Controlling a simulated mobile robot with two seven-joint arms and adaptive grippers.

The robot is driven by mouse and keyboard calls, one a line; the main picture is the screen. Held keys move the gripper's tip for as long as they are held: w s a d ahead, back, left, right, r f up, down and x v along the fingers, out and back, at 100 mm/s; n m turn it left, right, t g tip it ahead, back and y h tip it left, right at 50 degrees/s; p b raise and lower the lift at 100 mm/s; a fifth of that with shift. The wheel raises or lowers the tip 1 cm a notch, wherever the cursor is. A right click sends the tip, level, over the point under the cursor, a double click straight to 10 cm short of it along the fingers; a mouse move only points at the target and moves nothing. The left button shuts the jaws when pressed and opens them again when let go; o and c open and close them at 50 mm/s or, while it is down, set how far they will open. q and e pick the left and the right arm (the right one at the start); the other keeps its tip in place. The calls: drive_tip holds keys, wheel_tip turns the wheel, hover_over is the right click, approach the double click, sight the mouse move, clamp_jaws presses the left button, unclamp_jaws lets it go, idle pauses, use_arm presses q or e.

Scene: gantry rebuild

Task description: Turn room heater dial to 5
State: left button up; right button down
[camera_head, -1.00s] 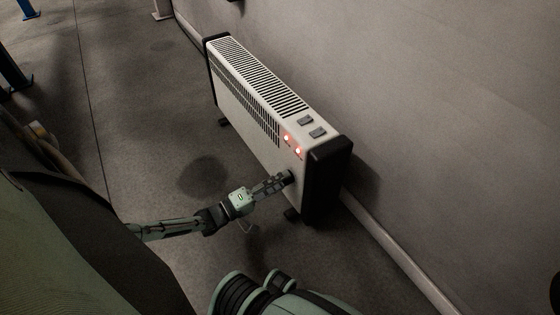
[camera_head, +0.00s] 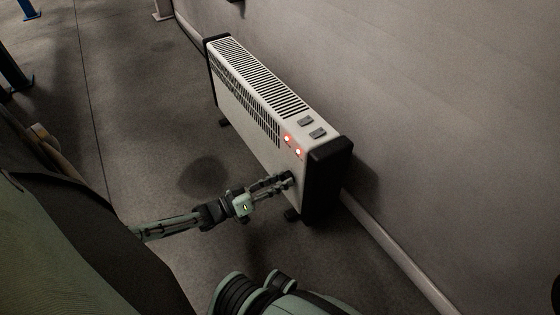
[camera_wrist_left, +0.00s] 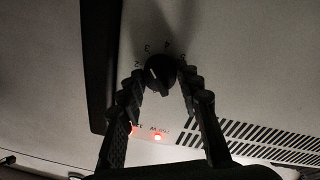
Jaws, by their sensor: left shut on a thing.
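The white room heater (camera_head: 250,105) with black end caps stands on the floor by the wall. Its black round dial (camera_wrist_left: 160,72) is on the front face near the right end; in the left wrist view it has a light pointer mark and printed marks around it, too blurred to read surely. My left gripper (camera_head: 288,181) reaches the dial from the front left. In the left wrist view, its two fingers (camera_wrist_left: 161,80) are on either side of the dial, shut on it. In the head view the fingers mostly hide the dial. My right gripper is not in view.
Two red lights (camera_head: 293,146) glow on the heater's front, and two grey switches (camera_head: 312,127) sit on its top. The wall (camera_head: 430,120) runs close behind the heater. The floor in front is open.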

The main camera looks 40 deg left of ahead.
use_arm(q)
drive_tip(key=shift+r+m+g+p, duration=0.1)
drive_tip(key=shift+m+g+p, duration=0.25)
drive_tip(key=shift+m, duration=7.75)
drive_tip(key=o, duration=1.2)
drive_tip(key=shift+c, duration=0.2)
drive_tip(key=v, duration=1.2)
drive_tip(key=shift+d+r, duration=0.15)
drive_tip(key=shift+s, duration=0.1)
